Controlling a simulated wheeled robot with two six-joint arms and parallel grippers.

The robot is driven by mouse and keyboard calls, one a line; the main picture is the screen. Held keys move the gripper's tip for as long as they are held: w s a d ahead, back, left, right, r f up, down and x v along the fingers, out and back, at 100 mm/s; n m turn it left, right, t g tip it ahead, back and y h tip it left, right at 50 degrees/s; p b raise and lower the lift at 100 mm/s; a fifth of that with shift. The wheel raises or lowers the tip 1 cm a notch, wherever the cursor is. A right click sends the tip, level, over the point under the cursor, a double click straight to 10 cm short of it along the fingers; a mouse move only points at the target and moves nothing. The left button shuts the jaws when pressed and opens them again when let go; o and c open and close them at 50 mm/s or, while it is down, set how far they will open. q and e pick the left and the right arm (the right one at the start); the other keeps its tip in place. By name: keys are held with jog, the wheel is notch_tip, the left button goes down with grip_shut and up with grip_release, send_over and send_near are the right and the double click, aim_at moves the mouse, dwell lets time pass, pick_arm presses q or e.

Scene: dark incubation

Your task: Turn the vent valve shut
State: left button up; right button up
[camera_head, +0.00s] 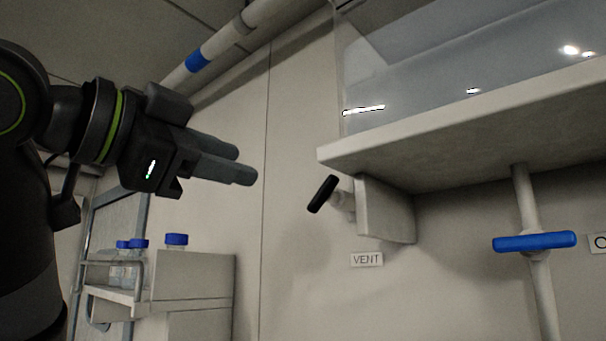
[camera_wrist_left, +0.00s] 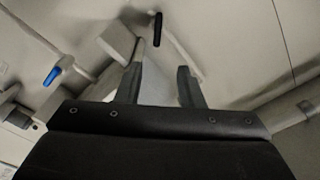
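The vent valve has a black bar handle (camera_head: 322,194) on a short pale stem, set on a block under the shelf. The handle is tilted in the head view, its top leaning right. A "VENT" label (camera_head: 367,259) is on the wall below it. My left gripper (camera_head: 248,167) is to the left of the handle and apart from it, with nothing in it. In the left wrist view the black handle (camera_wrist_left: 157,30) is beyond the fingers, which stand apart with a gap (camera_wrist_left: 160,80) between them. My right gripper is not in view.
A blue handle (camera_head: 534,242) sits on a vertical pipe at the right; it also shows in the wrist view (camera_wrist_left: 52,76). A pale shelf (camera_head: 470,125) overhangs the valve. Blue-capped bottles (camera_head: 176,241) stand at lower left. The wall between gripper and valve is clear.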

pick_arm(q)
jog(key=p, duration=0.9)
send_near(318, 195)
jog(key=x, duration=1)
jog(key=shift+r, duration=0.2)
jog(key=shift+w+d+f, duration=0.15)
jog(key=shift+w+d, duration=0.15)
jog(key=shift+w, duration=0.05)
grip_shut()
